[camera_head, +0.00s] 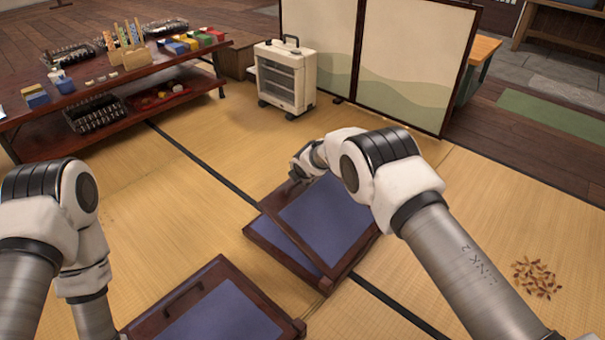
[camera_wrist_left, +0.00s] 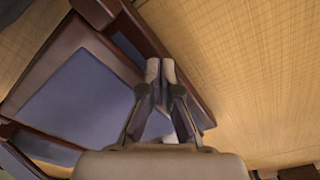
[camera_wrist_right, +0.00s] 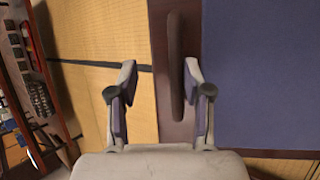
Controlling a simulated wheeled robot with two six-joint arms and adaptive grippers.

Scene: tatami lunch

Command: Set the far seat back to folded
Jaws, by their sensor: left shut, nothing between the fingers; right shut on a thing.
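The far seat (camera_head: 322,215) is a low dark-wood seat with blue pads, in the middle of the mats. Its back panel lies tilted at a small angle over its seat panel (camera_head: 272,240), with a gap between them. My right gripper (camera_head: 301,170) is at the back's far rail.
The near seat (camera_head: 225,315) lies at the bottom, partly cut off. A low table (camera_head: 120,82) with blocks and baskets stands at the back left. A white heater (camera_head: 286,78) and a folding screen (camera_head: 410,60) stand behind. Dry leaves (camera_head: 536,277) lie at right.

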